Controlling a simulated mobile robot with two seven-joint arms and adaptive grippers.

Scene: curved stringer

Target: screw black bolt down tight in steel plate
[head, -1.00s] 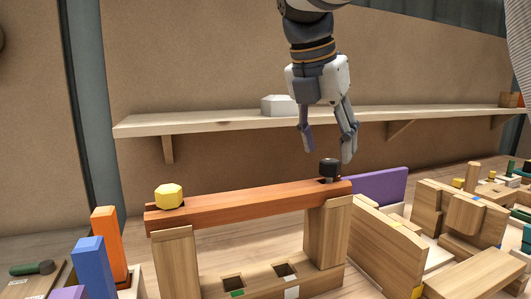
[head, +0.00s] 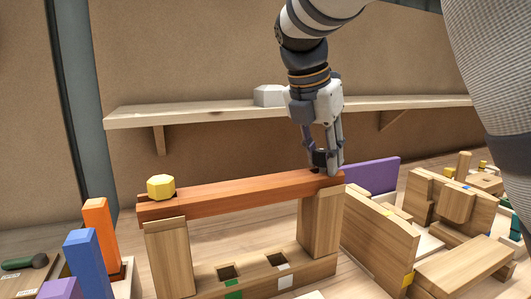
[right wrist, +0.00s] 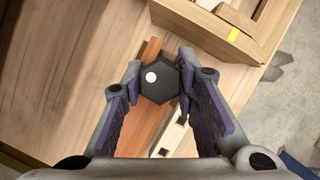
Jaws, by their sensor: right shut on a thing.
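The black bolt (head: 319,158) stands at the right end of a reddish-brown beam (head: 240,192). In the right wrist view its dark hexagonal head (right wrist: 159,82) has a white dot on top. My right gripper (head: 325,168) points down from above and is shut on the bolt's head, one finger on each side. The fingers hide most of the bolt in the head view, so I cannot tell how deep it sits. I see no clearly steel-coloured plate; the bolt's foot is at the beam. My left gripper is not in view.
A yellow bolt (head: 161,187) stands at the beam's left end. Two wooden posts (head: 320,222) carry the beam. A purple board (head: 372,176) and wooden blocks stand close on the right. Orange (head: 97,225) and blue (head: 88,262) blocks stand at left. A shelf (head: 200,112) runs behind.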

